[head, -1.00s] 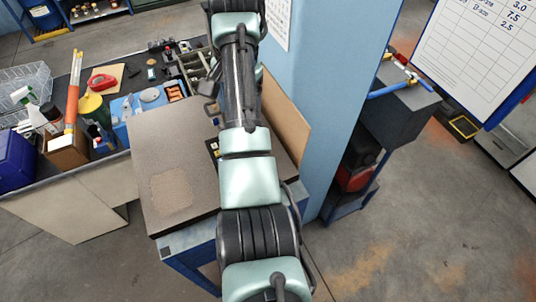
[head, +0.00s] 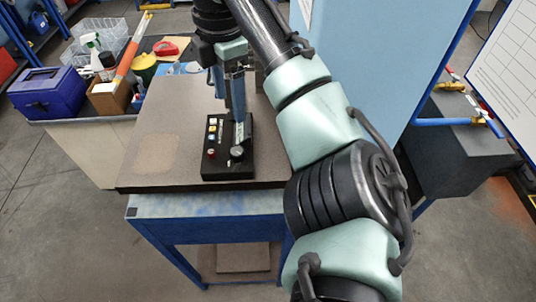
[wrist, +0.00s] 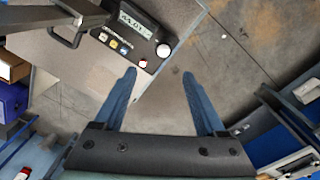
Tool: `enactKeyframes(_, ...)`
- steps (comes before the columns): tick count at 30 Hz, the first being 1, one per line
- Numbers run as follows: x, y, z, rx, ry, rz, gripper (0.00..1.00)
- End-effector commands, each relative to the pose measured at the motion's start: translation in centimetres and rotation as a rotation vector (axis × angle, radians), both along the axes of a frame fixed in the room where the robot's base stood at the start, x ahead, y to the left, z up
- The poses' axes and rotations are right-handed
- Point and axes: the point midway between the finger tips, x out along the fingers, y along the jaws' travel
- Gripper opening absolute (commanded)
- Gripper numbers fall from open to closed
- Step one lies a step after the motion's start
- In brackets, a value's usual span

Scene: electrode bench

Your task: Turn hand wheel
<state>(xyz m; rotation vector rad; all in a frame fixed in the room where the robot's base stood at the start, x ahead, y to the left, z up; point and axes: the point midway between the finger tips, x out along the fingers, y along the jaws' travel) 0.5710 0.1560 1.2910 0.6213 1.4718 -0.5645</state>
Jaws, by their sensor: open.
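A black control box (head: 210,172) stands on the speckled bench top, with a display, several coloured buttons and a round silver knob (head: 237,153) at its front right corner. The knob is the only wheel-like part I can make out. In the wrist view the box (wrist: 104,24) is at the top, with the pale knob (wrist: 163,50) at its corner. My gripper (wrist: 160,74) is open and empty, its two blue fingers apart, with the knob just beyond the fingertips in the picture. In the head view a finger hangs over the box and hides part of it.
The speckled bench top (head: 150,120) is clear to the left of the box. A dark handle (wrist: 62,26) lies beside the box in the wrist view. A blue bin (head: 47,92) and bottles stand at the left. A blue pillar (head: 375,60) rises at the right.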

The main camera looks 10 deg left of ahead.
Motion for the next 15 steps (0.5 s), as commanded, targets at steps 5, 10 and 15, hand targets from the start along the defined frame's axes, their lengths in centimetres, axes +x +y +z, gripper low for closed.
enactKeyframes(5, -0.7, 0.5, -0.9, -0.015, 0.017, 0.122, 0.73)
enactKeyframes(10, -0.7, 0.6, -2.8, -0.013, 0.021, 0.125, 0.73)
enactKeyframes(15, -0.8, 0.6, -6.5, -0.012, 0.023, 0.123, 0.73)
